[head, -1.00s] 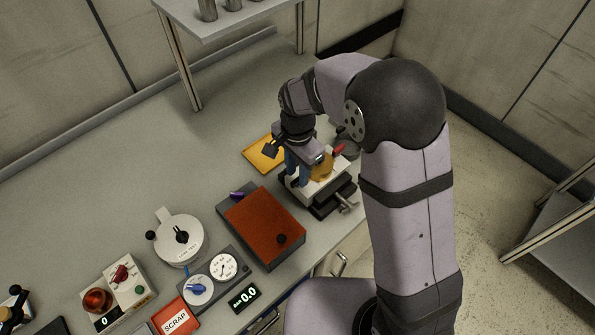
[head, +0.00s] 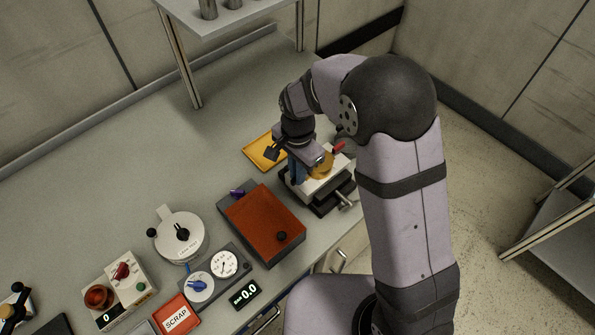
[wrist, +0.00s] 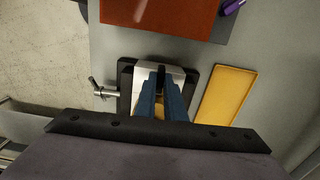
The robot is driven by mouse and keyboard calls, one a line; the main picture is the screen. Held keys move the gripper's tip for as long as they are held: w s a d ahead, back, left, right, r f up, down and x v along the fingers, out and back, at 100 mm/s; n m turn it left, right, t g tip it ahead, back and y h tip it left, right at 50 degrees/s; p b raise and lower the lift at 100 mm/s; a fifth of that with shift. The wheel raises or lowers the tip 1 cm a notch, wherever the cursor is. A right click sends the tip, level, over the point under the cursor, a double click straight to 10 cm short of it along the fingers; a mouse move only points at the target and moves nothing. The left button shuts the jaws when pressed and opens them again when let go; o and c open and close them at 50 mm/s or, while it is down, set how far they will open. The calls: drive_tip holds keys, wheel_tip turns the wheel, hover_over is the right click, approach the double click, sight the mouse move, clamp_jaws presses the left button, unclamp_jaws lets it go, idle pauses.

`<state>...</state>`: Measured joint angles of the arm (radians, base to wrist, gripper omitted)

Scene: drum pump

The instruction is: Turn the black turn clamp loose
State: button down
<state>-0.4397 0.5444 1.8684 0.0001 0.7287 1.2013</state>
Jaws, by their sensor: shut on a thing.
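My gripper (wrist: 161,78) points down over a white block in a black-based fixture (wrist: 126,88) on the bench. Its two blue fingers are close together and shut on a small dark piece between the tips, which appears to be the black turn clamp (wrist: 160,74). The fingers hide most of it, so its angle cannot be told. In the head view my gripper (head: 297,180) reaches the left side of the white block (head: 328,185). A round amber part (head: 322,167) and a red-tipped handle (head: 338,148) show beside the fingers.
A yellow tray (head: 262,152) lies close behind the fixture. A rust-red box (head: 262,225) stands to its left. A metal T-handle (head: 345,200) sticks out at the fixture's front. A white round pot (head: 180,250) stands further left.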

drive_tip(key=n, duration=0.4)
drive_tip(key=shift+n, duration=0.4)
drive_tip(key=n, duration=0.4)
drive_tip(key=shift+n, duration=0.3)
drive_tip(key=n, duration=0.4)
drive_tip(key=shift+n, duration=2.2)
drive_tip(key=c, duration=1.8)
unclamp_jaws()
drive_tip(key=shift+c, duration=0.2)
